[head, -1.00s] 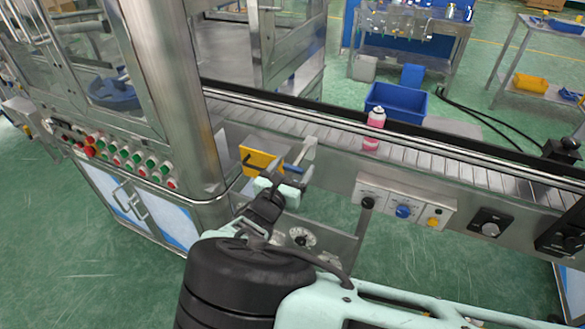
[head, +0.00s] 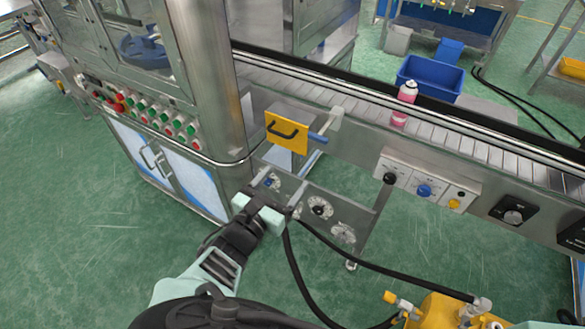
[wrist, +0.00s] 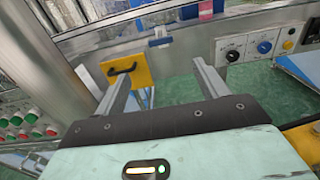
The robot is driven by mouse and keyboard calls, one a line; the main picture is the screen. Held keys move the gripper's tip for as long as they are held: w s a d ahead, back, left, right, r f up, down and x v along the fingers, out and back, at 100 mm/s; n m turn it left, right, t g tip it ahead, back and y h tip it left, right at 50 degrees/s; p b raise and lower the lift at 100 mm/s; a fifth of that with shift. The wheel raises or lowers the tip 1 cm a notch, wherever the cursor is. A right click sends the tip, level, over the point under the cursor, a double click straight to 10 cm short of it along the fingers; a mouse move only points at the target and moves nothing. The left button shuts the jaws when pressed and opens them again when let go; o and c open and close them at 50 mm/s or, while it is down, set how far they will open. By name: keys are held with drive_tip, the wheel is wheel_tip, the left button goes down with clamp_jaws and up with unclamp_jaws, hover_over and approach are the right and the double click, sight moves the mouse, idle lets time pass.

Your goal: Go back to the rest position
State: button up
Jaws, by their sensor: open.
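My gripper (head: 265,205) is in front of the machine, low and left of centre in the head view. It is apart from the conveyor and the panel. In the wrist view the two fingers of my gripper (wrist: 165,80) stand wide apart with nothing between them. A pink and white aerosol can (head: 407,92) stands upright on the conveyor (head: 460,128), to the right of my gripper and well away from it.
A yellow plate with a black handle (head: 286,133) sits on the machine's front. Knobs and buttons (head: 424,190) line the conveyor's side. A yellow device with black hoses (head: 445,310) stands at the lower right. Green floor (head: 90,240) is clear at the left.

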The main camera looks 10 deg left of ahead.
drive_tip(key=shift+s+a, duration=0.15)
drive_tip(key=shift+s, duration=0.25)
drive_tip(key=s+d+r+m+g+h, duration=0.1)
drive_tip(key=d+r+m+g+h, duration=0.15)
drive_tip(key=d+m+g, duration=1)
drive_tip(key=s+d+r+m+g+y+b, duration=0.1)
drive_tip(key=s+d+r+m+g+y, duration=0.3)
drive_tip(key=s+d+r+m+y, duration=0.5)
drive_tip(key=s+d+r+m, duration=0.2)
drive_tip(key=s+d+r, duration=0.1)
drive_tip(key=s+r, duration=0.3)
drive_tip(key=shift+m+b, duration=0.3)
drive_tip(key=shift+m, duration=0.05)
